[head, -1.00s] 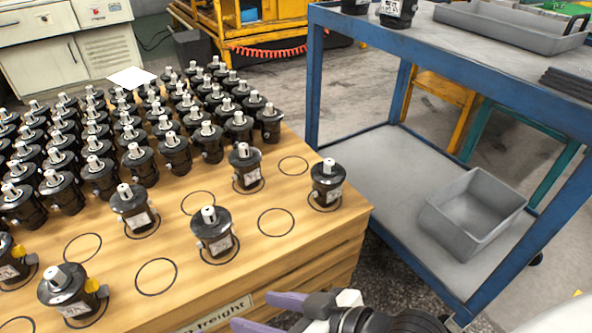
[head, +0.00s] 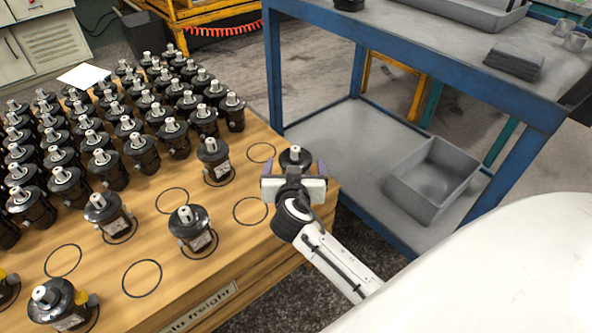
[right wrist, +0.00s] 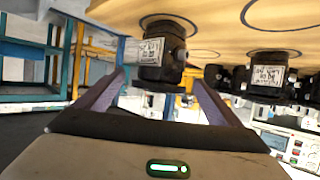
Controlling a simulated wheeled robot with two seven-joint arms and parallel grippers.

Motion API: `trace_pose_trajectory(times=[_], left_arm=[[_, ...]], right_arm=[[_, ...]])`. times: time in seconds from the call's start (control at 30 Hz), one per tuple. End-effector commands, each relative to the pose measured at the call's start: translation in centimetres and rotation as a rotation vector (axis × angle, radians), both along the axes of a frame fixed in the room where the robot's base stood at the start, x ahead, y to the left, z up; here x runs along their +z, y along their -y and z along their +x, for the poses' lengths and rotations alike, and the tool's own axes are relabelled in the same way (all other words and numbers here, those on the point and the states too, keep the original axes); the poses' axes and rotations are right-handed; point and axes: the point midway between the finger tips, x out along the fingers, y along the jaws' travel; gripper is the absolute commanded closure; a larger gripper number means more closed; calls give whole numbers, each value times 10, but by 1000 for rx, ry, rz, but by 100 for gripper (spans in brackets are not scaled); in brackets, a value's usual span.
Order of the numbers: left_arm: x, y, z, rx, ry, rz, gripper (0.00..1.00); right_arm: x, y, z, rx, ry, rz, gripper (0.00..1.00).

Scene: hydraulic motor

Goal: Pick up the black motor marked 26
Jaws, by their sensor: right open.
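A black motor (head: 295,157) with a light shaft stands at the right corner of the wooden table, mostly hidden behind my right gripper (head: 293,170). In the right wrist view, which is upside down, this motor (right wrist: 162,55) shows a white label, too small to read as 26. My right gripper is open, with one purple finger to each side of the motor; I cannot tell whether they touch it. Other labelled motors stand nearby, one behind left (head: 214,160) and one to the left (head: 190,230). My left gripper is out of view.
Many black motors (head: 60,180) crowd the left of the wooden table (head: 225,262); empty drawn circles (head: 250,210) lie between the front ones. A blue-framed cart (head: 272,70) stands close on the right, with a grey bin (head: 432,180) on its lower shelf.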

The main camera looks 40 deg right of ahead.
Motion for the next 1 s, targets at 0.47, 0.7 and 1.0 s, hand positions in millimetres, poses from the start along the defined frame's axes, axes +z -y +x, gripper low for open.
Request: trace_pose_trajectory(times=[0.47,0.7,1.0], left_arm=[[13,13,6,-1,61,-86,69],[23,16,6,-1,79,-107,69],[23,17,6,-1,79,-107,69]], right_arm=[[-26,31,40,0,-1,-2,12],[-28,36,48,1,-1,1,12],[-28,35,47,1,-1,1,44]])
